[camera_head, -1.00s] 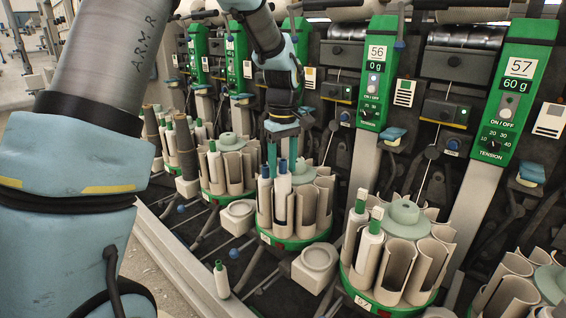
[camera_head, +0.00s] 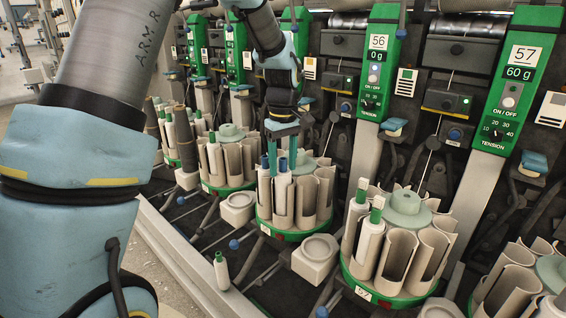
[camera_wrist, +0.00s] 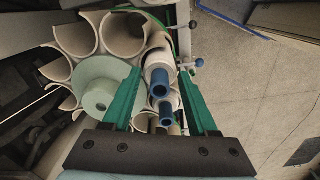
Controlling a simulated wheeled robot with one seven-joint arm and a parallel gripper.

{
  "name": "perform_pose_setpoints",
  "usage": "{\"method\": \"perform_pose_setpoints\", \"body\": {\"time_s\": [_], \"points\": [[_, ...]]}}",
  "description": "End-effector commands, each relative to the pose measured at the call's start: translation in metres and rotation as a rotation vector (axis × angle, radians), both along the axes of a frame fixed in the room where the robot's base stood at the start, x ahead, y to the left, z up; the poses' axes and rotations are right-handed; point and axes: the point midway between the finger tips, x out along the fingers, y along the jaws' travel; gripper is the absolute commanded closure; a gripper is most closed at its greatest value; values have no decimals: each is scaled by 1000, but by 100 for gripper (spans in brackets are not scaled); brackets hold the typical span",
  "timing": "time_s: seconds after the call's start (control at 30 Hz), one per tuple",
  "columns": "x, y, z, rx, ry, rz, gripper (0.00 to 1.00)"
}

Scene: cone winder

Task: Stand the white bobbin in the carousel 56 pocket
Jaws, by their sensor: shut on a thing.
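My gripper (camera_head: 282,148) points down over the left side of the carousel 56 (camera_head: 292,235), its teal fingers on either side of a white bobbin (camera_head: 283,188) with a blue tip. It is shut on this bobbin near its top. The bobbin stands upright, its lower part inside a front-left pocket; I cannot tell whether it touches the bottom. Another white, blue-tipped bobbin (camera_head: 265,190) stands in the pocket just left of it. In the wrist view the held bobbin (camera_wrist: 158,76) shows between the fingertips (camera_wrist: 160,72), with the other bobbin (camera_wrist: 166,112) close below it.
Carousel 57 (camera_head: 385,292) stands to the right with two green-tipped bobbins. Another carousel (camera_head: 228,186) with bobbins stands to the left. A small green-tipped bobbin (camera_head: 221,272) stands at the front rail. Winder panel 56 (camera_head: 378,70) rises behind.

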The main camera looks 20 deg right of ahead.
Motion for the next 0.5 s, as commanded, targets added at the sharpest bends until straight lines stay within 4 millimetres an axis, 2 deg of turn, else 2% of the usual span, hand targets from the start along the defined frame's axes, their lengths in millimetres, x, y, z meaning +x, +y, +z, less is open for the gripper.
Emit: {"method": "perform_pose_setpoints", "body": {"time_s": [0.5], "points": [[-1, 0, -13, 0, 0, 0, 100]]}}
